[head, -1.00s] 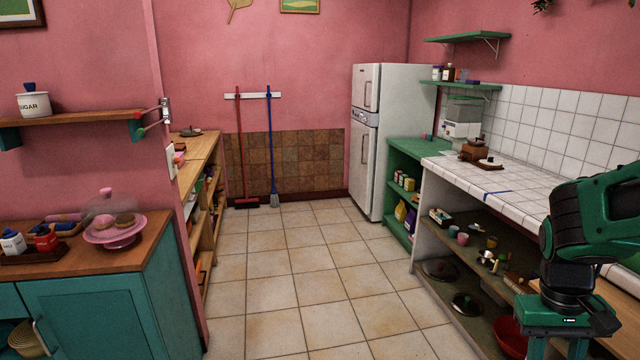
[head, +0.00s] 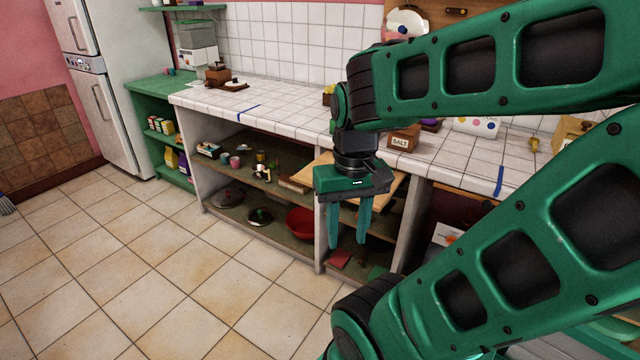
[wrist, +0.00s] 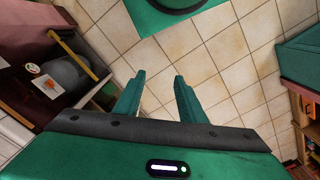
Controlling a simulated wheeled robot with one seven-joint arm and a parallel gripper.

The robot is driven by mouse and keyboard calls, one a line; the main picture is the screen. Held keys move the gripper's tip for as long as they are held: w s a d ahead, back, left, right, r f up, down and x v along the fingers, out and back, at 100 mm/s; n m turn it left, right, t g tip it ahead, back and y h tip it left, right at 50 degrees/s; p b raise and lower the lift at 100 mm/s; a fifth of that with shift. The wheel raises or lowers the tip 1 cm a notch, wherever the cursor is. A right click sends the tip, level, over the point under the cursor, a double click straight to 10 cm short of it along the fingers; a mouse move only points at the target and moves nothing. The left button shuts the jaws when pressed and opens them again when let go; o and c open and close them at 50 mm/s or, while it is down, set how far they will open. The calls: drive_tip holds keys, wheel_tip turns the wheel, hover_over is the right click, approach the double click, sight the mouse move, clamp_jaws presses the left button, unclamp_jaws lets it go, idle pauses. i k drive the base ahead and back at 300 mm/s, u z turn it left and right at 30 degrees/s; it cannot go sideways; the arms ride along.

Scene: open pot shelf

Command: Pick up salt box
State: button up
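The salt box (head: 403,138) is a small brown wooden box with a "SALT" label. It stands upright on the white tiled counter (head: 290,104) in the head view, just right of my wrist. My gripper (head: 348,246) hangs pointing down in front of the counter's edge, left of and lower than the box. Its two fingers are apart with nothing between them. In the wrist view my gripper (wrist: 157,76) is also open, over bare floor. The salt box cannot be made out in the wrist view.
Under the counter are shelves with a red bowl (head: 300,221), pot lids and cups. A wooden board (head: 386,184) is behind my gripper. A coffee grinder (head: 217,74) stands on the counter's left part. The tiled floor (head: 150,240) at left is clear.

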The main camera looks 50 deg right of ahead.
sight(405, 143)
drive_tip(key=z, duration=1)
